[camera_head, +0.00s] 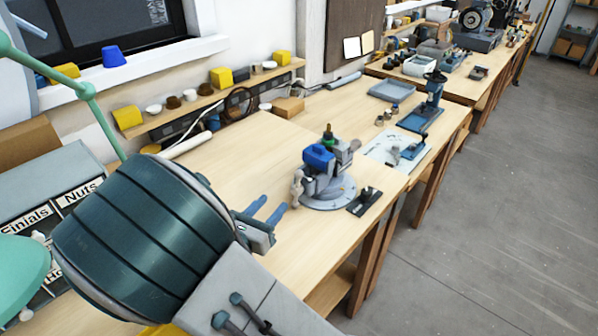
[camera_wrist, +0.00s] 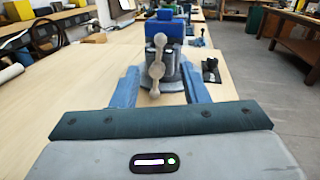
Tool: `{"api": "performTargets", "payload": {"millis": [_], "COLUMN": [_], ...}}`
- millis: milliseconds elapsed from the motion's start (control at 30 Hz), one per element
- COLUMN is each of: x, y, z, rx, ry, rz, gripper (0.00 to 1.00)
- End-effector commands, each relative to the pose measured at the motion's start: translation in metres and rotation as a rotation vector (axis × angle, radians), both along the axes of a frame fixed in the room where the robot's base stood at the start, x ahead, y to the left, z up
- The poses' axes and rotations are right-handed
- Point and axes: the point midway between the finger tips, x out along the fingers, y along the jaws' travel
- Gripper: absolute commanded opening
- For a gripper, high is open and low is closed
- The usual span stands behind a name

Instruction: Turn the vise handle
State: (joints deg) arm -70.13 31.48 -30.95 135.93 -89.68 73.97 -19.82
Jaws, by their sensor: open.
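The vise (camera_head: 325,180) stands on a round grey base on the wooden bench, with a blue block and a small green and brass piece at its top. Its pale grey handle (camera_head: 297,188) hangs on the side toward my gripper, roughly upright with knobs at its ends. My gripper (camera_head: 267,212) is open and empty, left of the vise and apart from it. In the wrist view the handle (camera_wrist: 156,70) appears ahead, centred between the two blue fingers (camera_wrist: 157,90). The vise body behind it is partly hidden by the handle.
A small black tool plate (camera_head: 364,201) lies right of the vise. A white sheet (camera_head: 397,151) with a small device lies behind. A green lamp arm (camera_head: 100,105) and labelled drawers (camera_head: 60,215) stand left. The bench between gripper and vise is clear.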

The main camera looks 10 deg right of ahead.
Motion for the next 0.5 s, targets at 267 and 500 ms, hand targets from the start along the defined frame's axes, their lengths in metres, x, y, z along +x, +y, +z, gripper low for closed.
{"api": "performTargets", "payload": {"millis": [267,500], "x": [0.033,0.070], "y": [-0.032,-0.067], "z": [0.001,0.001], "rx": [-0.003,-0.002], "ry": [0.000,0.001], "rz": [-0.005,-0.005], "gripper": [0.41,0.41]}}
